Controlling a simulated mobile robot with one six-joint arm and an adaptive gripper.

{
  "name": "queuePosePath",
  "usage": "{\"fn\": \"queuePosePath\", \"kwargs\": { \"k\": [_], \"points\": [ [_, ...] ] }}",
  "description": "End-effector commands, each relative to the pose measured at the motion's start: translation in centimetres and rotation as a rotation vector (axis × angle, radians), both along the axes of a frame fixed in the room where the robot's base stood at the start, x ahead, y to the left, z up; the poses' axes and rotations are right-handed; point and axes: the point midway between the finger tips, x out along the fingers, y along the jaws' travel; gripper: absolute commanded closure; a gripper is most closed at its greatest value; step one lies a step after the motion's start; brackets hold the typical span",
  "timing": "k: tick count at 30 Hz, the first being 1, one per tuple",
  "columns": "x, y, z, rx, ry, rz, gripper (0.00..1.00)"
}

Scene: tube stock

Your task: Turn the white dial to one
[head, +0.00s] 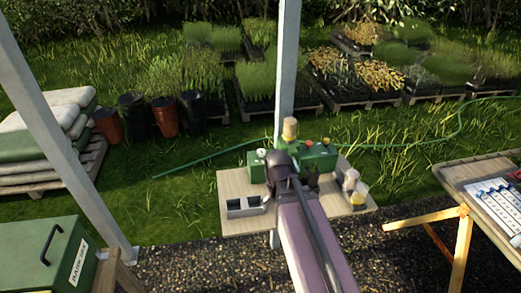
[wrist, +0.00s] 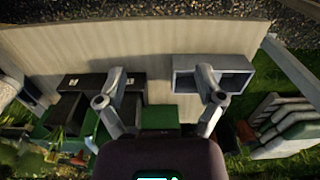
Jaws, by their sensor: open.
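A green control box (head: 319,161) stands at the back of a small pale board in the head view. A small white knob with some red (head: 261,153) shows at its left end; I cannot tell for sure that it is the white dial, nor read its setting. My gripper (wrist: 160,100) is open and empty in the wrist view, fingers spread wide above the board. In the head view my arm and dark gripper body (head: 282,166) cover the middle of the green box. Green surfaces (wrist: 160,116) show between the fingers in the wrist view, with no dial clearly visible there.
A grey two-compartment tray (head: 244,206) sits on the board (head: 232,182) left of my arm. Pale and yellow pieces (head: 354,188) stand at right. A tan cylinder (head: 290,128) rises behind my gripper near a metal post (head: 288,60).

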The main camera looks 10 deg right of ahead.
Motion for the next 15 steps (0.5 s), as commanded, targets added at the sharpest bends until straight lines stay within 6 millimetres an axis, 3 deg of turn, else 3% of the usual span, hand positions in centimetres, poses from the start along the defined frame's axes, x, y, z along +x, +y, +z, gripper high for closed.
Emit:
{"fn": "queuePosePath", "kwargs": {
  "k": [8,15],
  "points": [
    [8.4,-0.6,4.8,0.000,0.000,0.139,0.13],
    [17.5,-0.7,9.5,0.000,-0.001,0.319,0.13]
  ]
}}
